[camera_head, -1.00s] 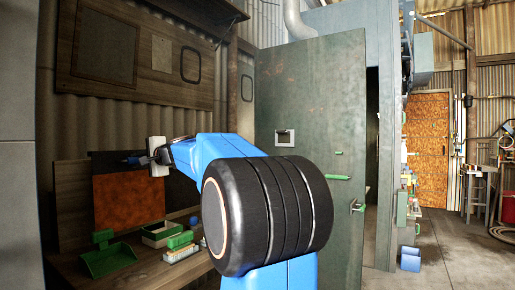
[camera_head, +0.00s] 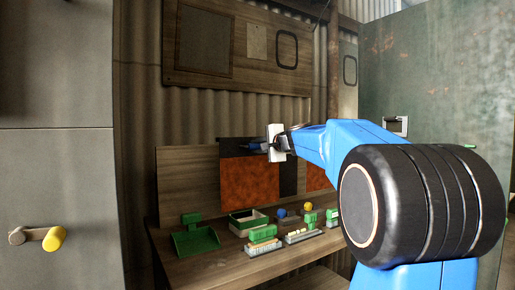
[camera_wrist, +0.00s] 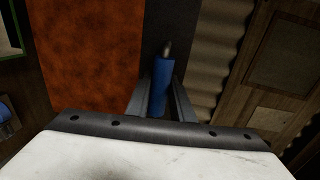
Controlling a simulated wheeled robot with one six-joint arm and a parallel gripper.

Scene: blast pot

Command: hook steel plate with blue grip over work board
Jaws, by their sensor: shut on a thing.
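The steel plate (camera_head: 250,182) is rusty orange with a dark band along its top. It stands upright in front of the wooden work board (camera_head: 187,185) at the back of the bench. My gripper (camera_head: 262,146) is at the plate's upper edge, shut on the blue grip (camera_head: 252,147). In the wrist view, the blue grip (camera_wrist: 161,88) lies between my two fingers, against the dark band, with the rusty face (camera_wrist: 90,55) to its left. I cannot tell whether the plate touches the board or hangs on it.
The bench (camera_head: 205,270) holds a green dustpan-like tray (camera_head: 196,243), a green-rimmed box (camera_head: 248,222) and several brushes. A grey cabinet (camera_head: 60,190) with a yellow-ended handle stands at left. A green metal door (camera_head: 440,75) is at right, behind my arm.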

